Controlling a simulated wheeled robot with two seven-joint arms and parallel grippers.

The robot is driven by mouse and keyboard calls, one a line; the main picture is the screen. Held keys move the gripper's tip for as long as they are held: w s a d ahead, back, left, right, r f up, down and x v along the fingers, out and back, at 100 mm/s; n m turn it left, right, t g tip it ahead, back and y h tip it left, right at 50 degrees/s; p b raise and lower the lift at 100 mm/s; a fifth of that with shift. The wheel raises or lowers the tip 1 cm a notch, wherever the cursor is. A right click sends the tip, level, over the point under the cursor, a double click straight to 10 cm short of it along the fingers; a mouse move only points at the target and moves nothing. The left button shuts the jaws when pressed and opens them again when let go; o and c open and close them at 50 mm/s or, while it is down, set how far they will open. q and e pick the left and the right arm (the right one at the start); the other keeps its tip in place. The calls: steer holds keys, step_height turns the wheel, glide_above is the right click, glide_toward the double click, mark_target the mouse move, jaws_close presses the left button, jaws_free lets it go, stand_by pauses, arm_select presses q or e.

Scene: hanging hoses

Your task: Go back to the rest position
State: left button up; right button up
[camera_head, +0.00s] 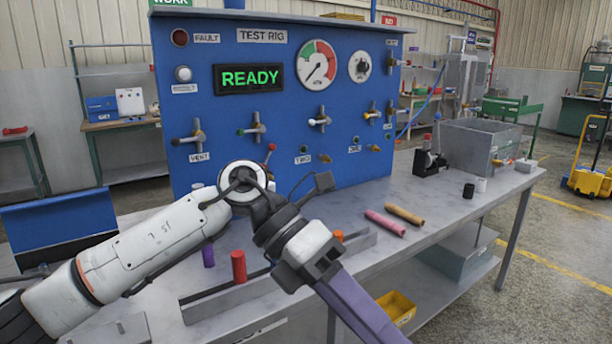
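My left arm comes in from the lower left and bends at a joint in front of the blue test rig (290,90). Its gripper end (318,268) points down and right, over the front of the grey bench (450,225). A long purple strip (362,312) runs from the gripper end to the bottom edge. The fingertips are not clear, so I cannot tell whether they are shut on it. My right gripper is not in view. A red tube (238,266), a purple tube (208,254) and an orange tube (338,236) stand at a low metal rack (215,302).
A pink tube (385,223) and an orange-brown tube (404,215) lie on the bench. A metal box (487,147) stands at its right end, near small black and white cylinders. A yellow bin (397,307) sits below. The rig's display reads READY.

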arm_select(q)
steer(key=s+d+r+n+g+h, duration=0.1)
steer(key=s+d+r+n+h, duration=0.15)
steer(key=d+n+h, duration=0.5)
steer(key=w+a+f+n+t+h, duration=0.45)
steer(key=w+a+n+t, duration=0.55)
steer(key=n+t, duration=0.85)
steer(key=w+a+f+n+t+y, duration=0.2)
steer(key=a+f+n+t+y, duration=0.35)
steer(key=f+n+y, duration=0.45)
steer(key=s+a+f+n+g+y, duration=0.25)
steer(key=a+f, duration=0.25)
steer(key=f, duration=0.4)
steer(key=s+a+f+n+g+y, duration=0.1)
steer(key=s+a+f+n+y, duration=0.25)
steer(key=f, duration=0.45)
steer(key=s+a+f+n+g+y, duration=0.1)
steer(key=s+a+f+n+g, duration=0.1)
steer(key=s+a+f, duration=0.2)
steer(key=s+a+f+n+g+y, duration=0.1)
steer(key=s+a+f+n+g, duration=0.1)
steer(key=s+f, duration=0.7)
steer(key=s+a+g, duration=0.1)
steer(key=s, duration=0.1)
steer(key=shift+s+a+f, duration=0.25)
steer(key=shift+s+a, duration=0.05)
steer(key=shift+a, duration=0.1)
